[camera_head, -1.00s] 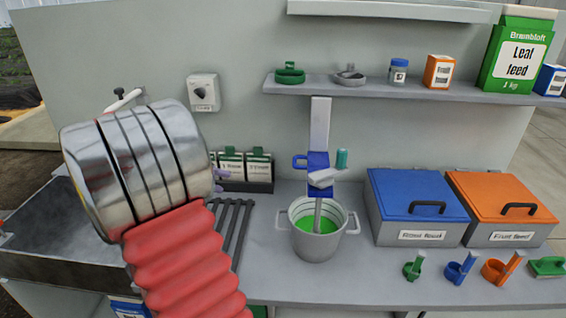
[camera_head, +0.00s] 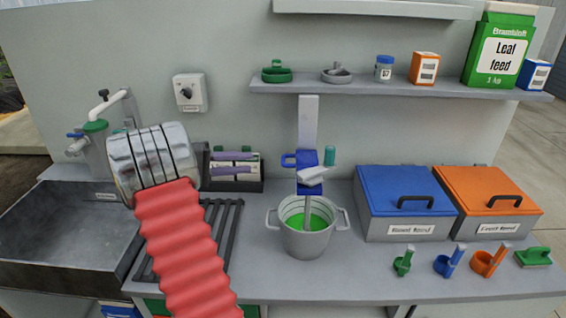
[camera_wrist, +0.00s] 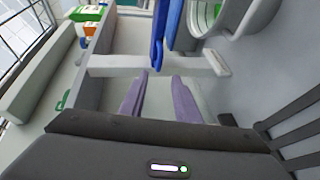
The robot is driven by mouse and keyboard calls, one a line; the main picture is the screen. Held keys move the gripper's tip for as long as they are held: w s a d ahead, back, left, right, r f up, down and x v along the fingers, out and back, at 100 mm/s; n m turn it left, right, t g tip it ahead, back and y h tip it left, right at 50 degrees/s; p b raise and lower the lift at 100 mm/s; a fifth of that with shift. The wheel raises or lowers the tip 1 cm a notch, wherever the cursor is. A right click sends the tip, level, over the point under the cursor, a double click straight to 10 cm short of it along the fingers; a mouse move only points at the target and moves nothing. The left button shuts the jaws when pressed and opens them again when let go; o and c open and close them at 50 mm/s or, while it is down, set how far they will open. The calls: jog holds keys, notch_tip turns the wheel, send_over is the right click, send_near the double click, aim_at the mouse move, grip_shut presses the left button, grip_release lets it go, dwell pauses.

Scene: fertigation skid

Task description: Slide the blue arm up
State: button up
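The blue arm (camera_head: 306,159) is a blue carriage with a loop handle on its left side, on a pale upright post (camera_head: 308,118). A grey head with a teal knob and a rod hang from it, the rod reaching into a pot of green liquid (camera_head: 305,228). My gripper (camera_head: 252,163) has two purple fingers pointing right, a short way left of the blue handle. In the wrist view my gripper (camera_wrist: 160,75) is open and empty. There the blue arm (camera_wrist: 166,30) lies just past the fingertips, with no clear contact.
A dark packet rack (camera_head: 256,185) stands behind my fingers. A blue-lidded bin (camera_head: 405,188) and an orange-lidded bin (camera_head: 490,205) are to the right. A shelf (camera_head: 400,89) runs above. A sink (camera_head: 60,225) and a black grate (camera_head: 222,235) are on the left.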

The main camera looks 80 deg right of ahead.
aim_at(283, 159)
jog(key=x, duration=1.3)
jog(key=shift+s+d+f, duration=0.15)
jog(key=shift+s+d, duration=0.05)
jog(key=shift+s, duration=0.1)
jog(key=shift+c, duration=0.5)
grip_shut()
jog(key=shift+a+f, duration=0.1)
